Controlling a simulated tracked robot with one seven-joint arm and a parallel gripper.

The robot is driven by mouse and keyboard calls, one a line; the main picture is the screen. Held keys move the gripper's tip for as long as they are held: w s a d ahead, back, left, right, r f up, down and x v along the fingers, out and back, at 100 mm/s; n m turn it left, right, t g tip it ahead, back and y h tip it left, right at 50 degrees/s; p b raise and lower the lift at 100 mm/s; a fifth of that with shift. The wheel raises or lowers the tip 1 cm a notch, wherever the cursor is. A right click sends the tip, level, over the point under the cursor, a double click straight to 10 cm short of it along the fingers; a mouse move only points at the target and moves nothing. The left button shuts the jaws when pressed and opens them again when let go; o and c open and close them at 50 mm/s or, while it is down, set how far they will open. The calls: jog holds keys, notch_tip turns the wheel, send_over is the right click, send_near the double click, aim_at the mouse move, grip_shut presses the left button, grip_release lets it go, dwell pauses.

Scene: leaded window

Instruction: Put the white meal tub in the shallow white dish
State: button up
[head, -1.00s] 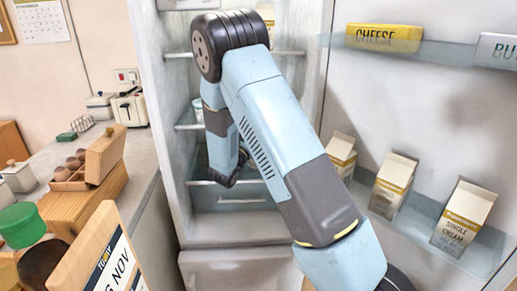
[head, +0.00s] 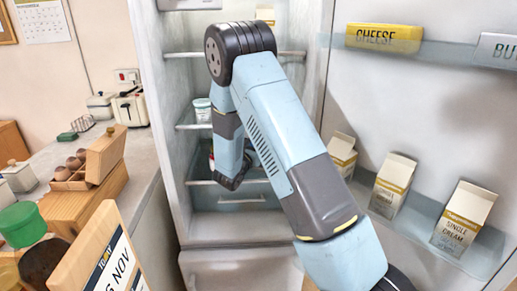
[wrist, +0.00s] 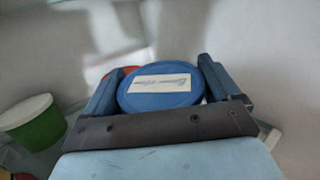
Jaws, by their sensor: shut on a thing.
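My gripper (wrist: 160,90) is shut on a round tub with a blue lid (wrist: 160,98), which carries a white label. The tub's sides are hidden, so I cannot tell their colour. In the head view my arm reaches into the open fridge, with its dark wrist end (head: 232,180) low inside; the fingers and held tub are hidden there. A small white tub (head: 202,111) stands on a fridge shelf left of my arm. I cannot make out the shallow white dish in either view.
In the wrist view a green tub with a white lid (wrist: 32,122) stands at the left, and a red-orange thing (wrist: 119,74) shows behind the held tub. Glass shelves (head: 193,126) edge the fridge. The door at right holds cartons (head: 393,186) and cheese (head: 384,38).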

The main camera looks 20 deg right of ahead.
jog(key=shift+w+d+r+g+y, duration=0.15)
jog(key=shift+w+d+g+y, duration=0.15)
jog(key=shift+g+y, duration=0.3)
jog(key=shift+f, duration=0.9)
jog(key=o, duration=1.1)
jog(key=v, duration=1.2)
jog(key=shift+s, duration=0.1)
